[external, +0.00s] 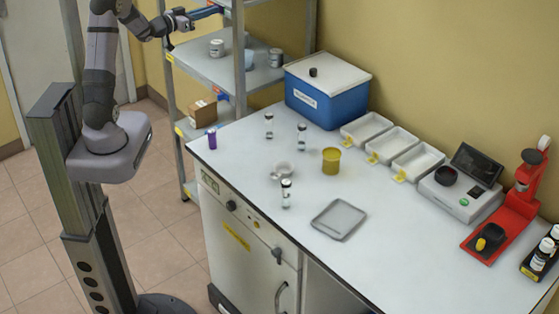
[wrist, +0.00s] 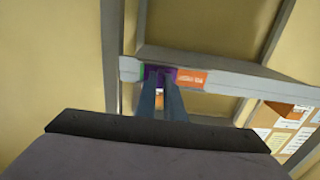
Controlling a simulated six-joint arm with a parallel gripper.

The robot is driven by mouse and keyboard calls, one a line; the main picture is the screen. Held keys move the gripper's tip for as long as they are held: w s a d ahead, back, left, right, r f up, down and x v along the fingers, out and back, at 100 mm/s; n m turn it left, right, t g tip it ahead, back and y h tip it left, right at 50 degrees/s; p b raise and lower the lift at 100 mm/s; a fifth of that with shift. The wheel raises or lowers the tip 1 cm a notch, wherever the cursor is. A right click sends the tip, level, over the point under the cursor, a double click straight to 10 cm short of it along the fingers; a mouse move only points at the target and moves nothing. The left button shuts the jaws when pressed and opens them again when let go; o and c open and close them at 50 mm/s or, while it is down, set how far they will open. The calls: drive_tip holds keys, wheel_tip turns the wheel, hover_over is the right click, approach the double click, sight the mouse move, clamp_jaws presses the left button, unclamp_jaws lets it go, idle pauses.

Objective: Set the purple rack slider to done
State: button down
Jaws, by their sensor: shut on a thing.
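The purple rack slider (wrist: 161,71) sits on the pale front rail of a shelf in the wrist view. An orange label with small, unreadable print (wrist: 192,78) lies just to its right, and a narrow green strip (wrist: 143,72) shows at its left. My gripper (wrist: 161,86) has its two blue fingers shut on the slider, covering part of it. In the external view my gripper (external: 207,13) reaches the upper part of the metal rack (external: 239,60); the slider cannot be made out there.
The rack's shelf with jars (external: 217,48) lies below my gripper. The workbench (external: 245,200) with a blue box (external: 325,101), trays and vials stands right of the rack, away from my arm.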

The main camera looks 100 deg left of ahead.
drive_tip(key=s+a, duration=0.3)
drive_tip(key=s, duration=0.1)
drive_tip(key=shift+a+p, duration=0.4)
drive_tip(key=c, duration=1.8)
unclamp_jaws()
drive_tip(key=shift+s+a, duration=0.1)
drive_tip(key=shift+a, duration=0.05)
drive_tip(key=shift+c, duration=0.2)
drive_tip(key=shift+d, duration=0.2)
drive_tip(key=b+v, duration=0.3)
drive_tip(key=v, duration=0.4)
